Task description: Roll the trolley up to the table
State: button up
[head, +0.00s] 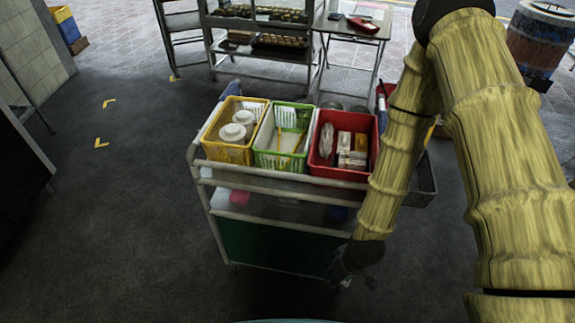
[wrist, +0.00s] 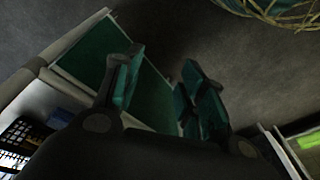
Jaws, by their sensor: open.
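The trolley (head: 280,181) stands in the middle of the head view, with a pale metal frame and a green lower panel (head: 270,246). Yellow, green and red baskets sit side by side on top. A small folding table (head: 345,28) stands behind it, slightly right, with a gap of floor between. My gripper (head: 357,281) is low at the trolley's near right corner. In the wrist view my gripper (wrist: 160,66) has its teal-padded fingers apart, with the green panel (wrist: 83,57) behind them. I cannot tell whether it touches the trolley.
A rack (head: 262,33) with trays of baked goods stands left of the table. A barrel (head: 540,40) is at the far right. A dark crate (head: 425,182) is beside the trolley's right side. Yellow corner marks (head: 101,143) lie on the floor left, where there is free room.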

jog(key=w+a+r+n+t+y+p, duration=0.1)
jog(key=w+a+r+n+p, duration=0.35)
jog(key=w+r, duration=0.8)
jog(key=n+y+p, duration=0.1)
jog(key=n, duration=0.5)
send_near(283, 174)
jog(key=shift+t, duration=0.4)
jog(key=shift+s+p+x, duration=0.1)
jog(key=shift+p+x, duration=0.75)
jog(key=shift+x, duration=1.4)
jog(key=shift+s+p+x, duration=0.15)
jog(key=shift+p+x, duration=0.65)
jog(key=shift+x, duration=1.4)
jog(key=shift+f, duration=0.1)
grip_shut()
